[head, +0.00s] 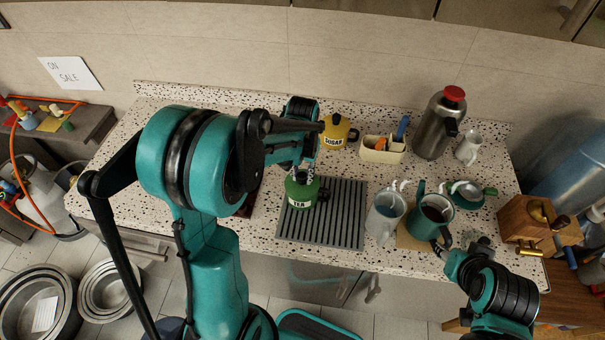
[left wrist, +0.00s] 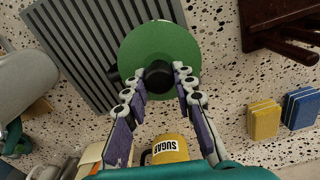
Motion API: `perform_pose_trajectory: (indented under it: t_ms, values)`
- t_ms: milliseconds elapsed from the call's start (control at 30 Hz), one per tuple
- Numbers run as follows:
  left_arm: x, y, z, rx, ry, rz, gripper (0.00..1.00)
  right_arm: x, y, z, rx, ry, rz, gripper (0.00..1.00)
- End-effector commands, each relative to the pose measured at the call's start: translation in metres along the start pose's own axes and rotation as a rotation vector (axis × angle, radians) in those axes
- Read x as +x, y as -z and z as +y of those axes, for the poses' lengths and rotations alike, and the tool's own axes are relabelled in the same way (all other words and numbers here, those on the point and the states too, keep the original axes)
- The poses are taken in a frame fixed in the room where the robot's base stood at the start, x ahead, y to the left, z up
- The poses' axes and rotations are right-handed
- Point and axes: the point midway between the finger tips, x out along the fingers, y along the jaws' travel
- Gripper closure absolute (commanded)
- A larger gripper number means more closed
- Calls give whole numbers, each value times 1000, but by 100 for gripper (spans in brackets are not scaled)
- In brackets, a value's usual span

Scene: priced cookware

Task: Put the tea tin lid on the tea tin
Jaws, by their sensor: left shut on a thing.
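The green tea tin (head: 300,194), with a white TEA label, stands on the dark ribbed mat. My left gripper (head: 298,167) is directly above it, pointing down. In the left wrist view its fingers (left wrist: 158,82) are shut on the black knob of the round green tea tin lid (left wrist: 158,50). The lid covers the tin from above there, so I cannot tell whether it rests on the rim or hangs just above it. My right gripper (head: 458,256) is at the lower right by the counter's front edge; its fingers are too small to read.
The ribbed mat (head: 345,215) has free room right of the tin. A yellow sugar pot (head: 337,134) stands behind. A steel flask (head: 438,125) stands at the back.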

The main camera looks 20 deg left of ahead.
Motion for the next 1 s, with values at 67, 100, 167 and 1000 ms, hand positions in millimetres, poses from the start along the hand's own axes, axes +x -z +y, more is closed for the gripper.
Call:
perform_pose_trajectory:
  t_ms: [67,100,167,1000]
  values:
    - [2,0,0,0,0,0,100,2,-1,0,0,0,0,60]
    - [2,0,0,0,0,0,100,1,-1,0,0,0,0,60]
    - [1,0,0,0,0,0,100,1,-1,0,0,0,0,60]
    - [1,0,0,0,0,0,23,1,-1,0,0,0,0,60]
